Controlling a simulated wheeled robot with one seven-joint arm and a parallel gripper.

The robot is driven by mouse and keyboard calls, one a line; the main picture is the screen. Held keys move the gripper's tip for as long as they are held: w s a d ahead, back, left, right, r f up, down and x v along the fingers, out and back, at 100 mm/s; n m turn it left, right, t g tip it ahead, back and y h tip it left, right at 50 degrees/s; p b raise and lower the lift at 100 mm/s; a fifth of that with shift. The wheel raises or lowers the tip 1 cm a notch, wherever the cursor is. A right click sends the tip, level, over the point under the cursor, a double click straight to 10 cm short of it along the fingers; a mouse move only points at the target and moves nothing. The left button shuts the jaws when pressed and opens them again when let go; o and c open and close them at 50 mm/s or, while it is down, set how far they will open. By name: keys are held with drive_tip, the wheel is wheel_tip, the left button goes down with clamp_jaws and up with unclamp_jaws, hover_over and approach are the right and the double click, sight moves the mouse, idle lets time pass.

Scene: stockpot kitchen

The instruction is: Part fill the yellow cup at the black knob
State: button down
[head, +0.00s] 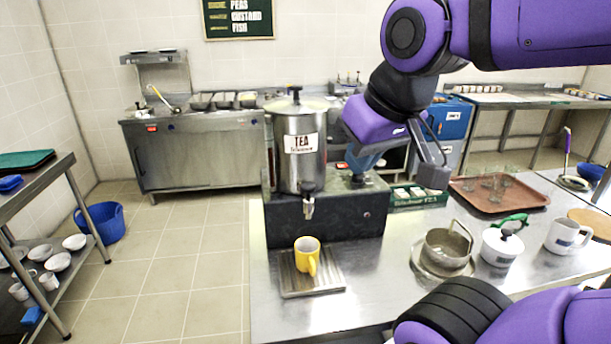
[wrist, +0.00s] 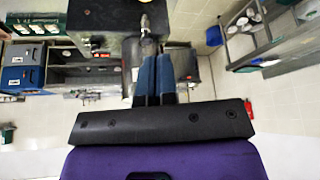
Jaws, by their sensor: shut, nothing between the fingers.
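The yellow cup (head: 307,256) stands upright on a ribbed metal drip tray (head: 325,286), in front of the dark block under the tea urn (head: 299,160). In the head view it lies below the spout (head: 308,208), with a gap between. The black knob (head: 308,187) sits on top of the tap at the urn's front. My gripper (head: 358,178) is to the right of the urn, its blue fingers pointing down and clear of knob and cup. In the wrist view the fingers (wrist: 154,60) are together and empty. The cup's contents cannot be made out.
On the steel counter to the right are a metal pot (head: 447,250), a white lidded pot (head: 502,247), a white mug (head: 567,237) and a brown tray with glasses (head: 499,194). The counter's front left is bare.

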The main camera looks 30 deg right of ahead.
drive_tip(key=w+d+r+m+g, duration=0.2)
drive_tip(key=w+d+m+g, duration=0.1)
drive_tip(key=w+m, duration=0.85)
drive_tip(key=m+g, duration=0.2)
drive_tip(key=m, duration=0.9)
hover_over(309, 184)
wheel_tip(309, 184, down, 4)
drive_tip(key=shift+w+r, duration=0.1)
drive_tip(key=shift+w, duration=0.05)
wheel_tip(309, 184, down, 14)
drive_tip(key=shift+f, duration=0.1)
drive_tip(key=shift+f, duration=0.85)
drive_tip(key=shift+s+a+f, duration=0.1)
drive_tip(key=shift+s+f, duration=0.05)
drive_tip(key=shift+s, duration=0.05)
